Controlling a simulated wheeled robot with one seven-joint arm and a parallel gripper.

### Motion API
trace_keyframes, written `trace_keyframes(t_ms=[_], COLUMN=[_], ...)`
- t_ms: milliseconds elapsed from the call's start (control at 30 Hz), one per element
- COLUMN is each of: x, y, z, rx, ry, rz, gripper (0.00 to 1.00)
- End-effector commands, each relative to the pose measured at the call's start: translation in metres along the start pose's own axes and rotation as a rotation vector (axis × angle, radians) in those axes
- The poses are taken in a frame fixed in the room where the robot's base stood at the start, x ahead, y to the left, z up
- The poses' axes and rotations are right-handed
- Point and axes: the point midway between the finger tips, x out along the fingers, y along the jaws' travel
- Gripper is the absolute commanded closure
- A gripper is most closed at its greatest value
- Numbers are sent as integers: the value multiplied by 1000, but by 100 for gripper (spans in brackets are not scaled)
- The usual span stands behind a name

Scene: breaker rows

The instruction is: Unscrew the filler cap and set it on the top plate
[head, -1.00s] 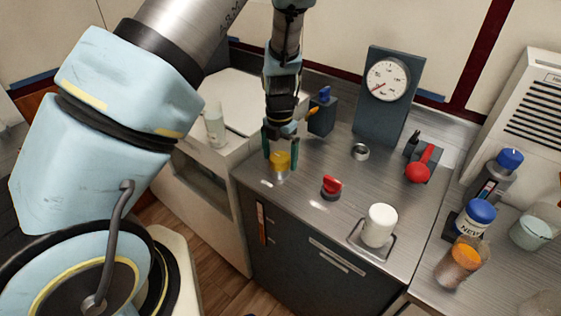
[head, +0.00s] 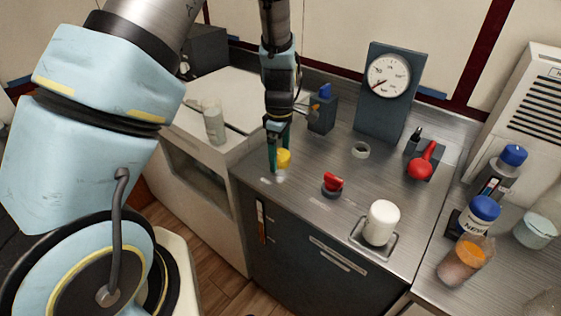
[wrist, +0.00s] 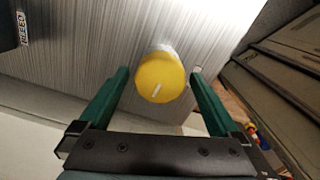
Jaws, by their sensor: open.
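The yellow filler cap (head: 284,158) sits on a short metallic neck near the left front edge of the steel top plate (head: 315,215). In the wrist view the cap (wrist: 160,77) is seen from above, a round disc with a white line on it. My gripper (head: 274,168) points down at the cap, and its green fingers partly overlap it in the head view. In the wrist view my gripper (wrist: 160,72) is open, with one finger on each side of the cap and visible gaps between. Whether the fingertips reach down to the cap's height is unclear.
A red knob (head: 332,184), a white cylinder (head: 381,223) in a square frame and a metal ring (head: 360,150) stand on the plate.

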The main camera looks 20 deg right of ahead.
Motion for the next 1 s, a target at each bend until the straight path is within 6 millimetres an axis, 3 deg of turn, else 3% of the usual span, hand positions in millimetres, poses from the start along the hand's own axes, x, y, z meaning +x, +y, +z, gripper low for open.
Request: trace_keyframes(t_ms=[200, 700, 1000], x=[0, 0, 0], y=[0, 0, 0], z=[0, 0, 0], rx=[219, 224, 223], ry=[0, 0, 0], rz=[0, 0, 0], gripper=[2, 2, 33])
